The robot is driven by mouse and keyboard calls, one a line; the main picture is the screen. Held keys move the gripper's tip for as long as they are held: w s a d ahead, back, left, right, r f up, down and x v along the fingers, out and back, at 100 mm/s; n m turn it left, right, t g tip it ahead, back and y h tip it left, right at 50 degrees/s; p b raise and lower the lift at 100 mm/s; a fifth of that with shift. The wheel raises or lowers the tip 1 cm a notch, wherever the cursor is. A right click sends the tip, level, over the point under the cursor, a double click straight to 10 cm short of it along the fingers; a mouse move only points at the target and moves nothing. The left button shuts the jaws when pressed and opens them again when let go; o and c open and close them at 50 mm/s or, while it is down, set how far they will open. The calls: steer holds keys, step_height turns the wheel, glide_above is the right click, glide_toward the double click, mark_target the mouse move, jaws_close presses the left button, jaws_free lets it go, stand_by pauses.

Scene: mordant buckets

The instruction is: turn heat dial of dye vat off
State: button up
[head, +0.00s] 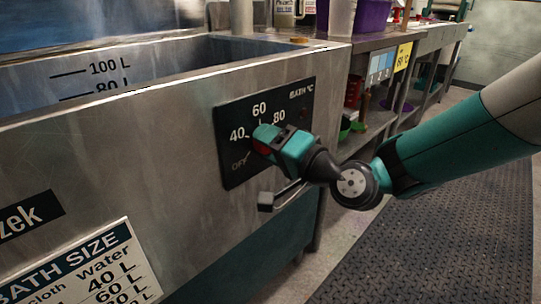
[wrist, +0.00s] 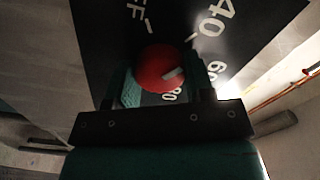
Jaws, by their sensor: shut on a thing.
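The dye vat (head: 170,150) is a steel tank with a black dial panel (head: 235,165) on its front, marked OFF, 40, 60, 80 and BATH °C. The red heat dial (head: 260,146) is mostly hidden behind my gripper (head: 268,141) in the head view. In the wrist view the round red dial (wrist: 160,68) sits between the two fingers of my gripper (wrist: 160,85), which is shut on it. A pale pointer mark shows on the dial's lower right, on the side away from the OFF and 40 marks.
A lever handle (head: 280,196) sticks out below the panel, close under my gripper. A bench (head: 385,42) with shelves stands behind to the right, with a purple tub (head: 372,16) on it. A dark ribbed mat (head: 430,240) covers open floor at right.

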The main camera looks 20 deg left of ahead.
steer(key=shift+f+n+b, duration=0.1)
steer(key=shift+n+b, duration=5.95)
steer(key=shift+n, duration=0.25)
steer(key=o, duration=0.9)
steer(key=v, duration=1.7)
steer(key=shift+s+d, duration=0.1)
steer(key=shift+d, duration=0.1)
